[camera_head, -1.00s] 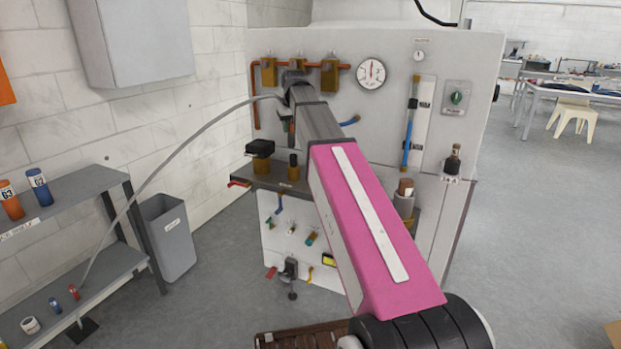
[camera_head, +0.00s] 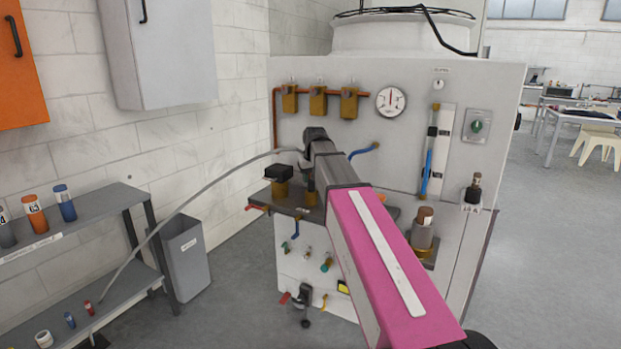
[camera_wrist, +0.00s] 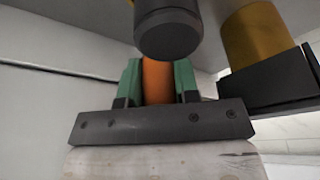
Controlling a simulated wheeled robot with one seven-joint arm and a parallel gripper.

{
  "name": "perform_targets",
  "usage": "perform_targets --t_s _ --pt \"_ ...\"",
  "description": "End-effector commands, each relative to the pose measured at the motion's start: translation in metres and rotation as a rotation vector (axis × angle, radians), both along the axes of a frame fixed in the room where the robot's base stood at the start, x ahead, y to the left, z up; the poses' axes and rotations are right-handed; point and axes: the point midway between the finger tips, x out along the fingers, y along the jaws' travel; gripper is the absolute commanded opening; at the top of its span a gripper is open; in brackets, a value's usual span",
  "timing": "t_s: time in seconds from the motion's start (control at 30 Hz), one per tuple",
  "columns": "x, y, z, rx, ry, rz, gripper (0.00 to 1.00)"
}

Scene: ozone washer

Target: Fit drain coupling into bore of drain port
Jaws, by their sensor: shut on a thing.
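My gripper (camera_wrist: 158,75), with green fingers, is shut on an orange cylindrical piece in the wrist view, which I take to be the drain coupling (camera_wrist: 157,88). A dark grey round-ended cylinder (camera_wrist: 167,30) covers the piece's far end. It looks like the dark-topped fitting (camera_head: 310,197) on the machine's ledge, close by my gripper. I cannot tell whether they touch. In the head view my wrist is just above the ledge and hides the held piece. I cannot make out which fitting is the drain port, and no bore opening shows.
A brass fitting with a black block (camera_head: 279,174) stands close left on the ledge (camera_head: 330,218). A grey hose (camera_head: 190,196) arcs from the lower shelf to beside my wrist. A blue-handled valve (camera_head: 364,151) and a brown-capped fitting (camera_head: 424,230) are to the right.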

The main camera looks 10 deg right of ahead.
Motion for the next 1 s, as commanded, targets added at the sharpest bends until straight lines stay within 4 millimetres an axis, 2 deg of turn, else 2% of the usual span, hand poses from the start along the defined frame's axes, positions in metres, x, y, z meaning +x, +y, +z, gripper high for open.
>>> perform_targets --t_s 0.3,0.33,0.4,0.77,0.87,1.0 --pt "0.000 0.000 -0.002 0.000 0.000 0.000 0.04" --pt "0.000 0.000 -0.002 0.000 0.000 0.000 0.39" --pt "0.000 0.000 -0.002 0.000 0.000 0.000 0.55" --pt "0.000 0.000 0.002 0.000 0.000 0.000 0.55" --pt "-0.003 0.000 0.011 0.000 0.000 0.000 0.55" --pt "-0.009 -0.002 0.032 0.000 -0.002 0.000 0.55"
